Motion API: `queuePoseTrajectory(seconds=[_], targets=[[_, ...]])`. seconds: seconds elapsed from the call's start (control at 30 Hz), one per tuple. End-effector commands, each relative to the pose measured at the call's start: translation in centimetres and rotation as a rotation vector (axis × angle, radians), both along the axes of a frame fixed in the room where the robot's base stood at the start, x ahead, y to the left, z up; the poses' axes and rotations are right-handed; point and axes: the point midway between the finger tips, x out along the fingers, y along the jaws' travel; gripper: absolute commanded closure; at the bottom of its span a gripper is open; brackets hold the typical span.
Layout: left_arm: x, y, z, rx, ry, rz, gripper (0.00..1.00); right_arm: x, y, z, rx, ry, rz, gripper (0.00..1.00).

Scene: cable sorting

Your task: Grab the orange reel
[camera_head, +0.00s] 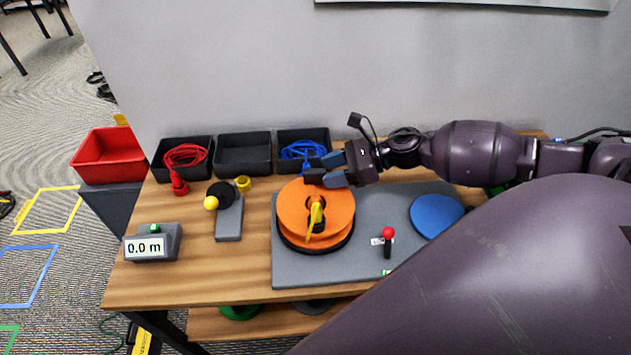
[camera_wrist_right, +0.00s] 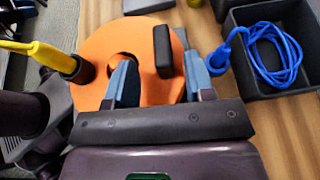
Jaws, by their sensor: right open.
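The orange reel (camera_head: 290,222) lies flat on a dark turntable on the grey mat, with a yellow-handled crank at its centre. My right gripper (camera_head: 318,178) is at the reel's far right rim, coming in from the right. In the right wrist view, the orange reel (camera_wrist_right: 105,45) lies beyond and beneath the open fingers (camera_wrist_right: 158,85). A dark upright block sits between the fingers, over the reel. I cannot tell whether the fingers touch the reel. My left gripper is not in view.
Dark bins stand along the wall, one with red cable (camera_head: 184,155), one empty (camera_head: 244,155), one with blue cable (camera_head: 302,150), close to my right gripper. A blue disc (camera_head: 436,215) and a red-knobbed lever (camera_head: 388,235) are on the mat. A meter (camera_head: 152,243) stands left.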

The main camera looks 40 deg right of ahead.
Motion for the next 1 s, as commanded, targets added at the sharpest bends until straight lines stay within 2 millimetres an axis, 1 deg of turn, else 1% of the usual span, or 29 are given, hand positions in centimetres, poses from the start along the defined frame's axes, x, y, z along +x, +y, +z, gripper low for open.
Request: queuePoseTrajectory(seconds=[0.1, 0.3, 0.47, 0.67, 0.9, 0.97, 1.0], targets=[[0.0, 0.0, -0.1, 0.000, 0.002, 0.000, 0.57, 1.1, 1.0, -0.3, 0.000, -0.002, 0.002, 0.51], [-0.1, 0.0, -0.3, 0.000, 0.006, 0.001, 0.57, 2.2, 2.6, -1.1, 0.001, 0.000, 0.001, 0.51], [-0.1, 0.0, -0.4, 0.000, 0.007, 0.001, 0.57, 2.5, 3.0, -1.3, 0.000, 0.000, 0.000, 0.51], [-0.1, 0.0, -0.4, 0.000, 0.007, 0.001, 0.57, 2.5, 3.0, -1.4, 0.001, 0.001, 0.000, 0.51], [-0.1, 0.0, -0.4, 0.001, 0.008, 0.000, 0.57, 2.5, 3.0, -1.3, 0.001, 0.001, 0.000, 0.88], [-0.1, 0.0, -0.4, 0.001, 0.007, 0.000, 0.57, 2.5, 3.0, -1.3, 0.001, 0.001, 0.000, 0.97], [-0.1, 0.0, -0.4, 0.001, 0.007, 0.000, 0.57, 2.5, 3.0, -1.3, 0.001, 0.001, 0.000, 1.00]])
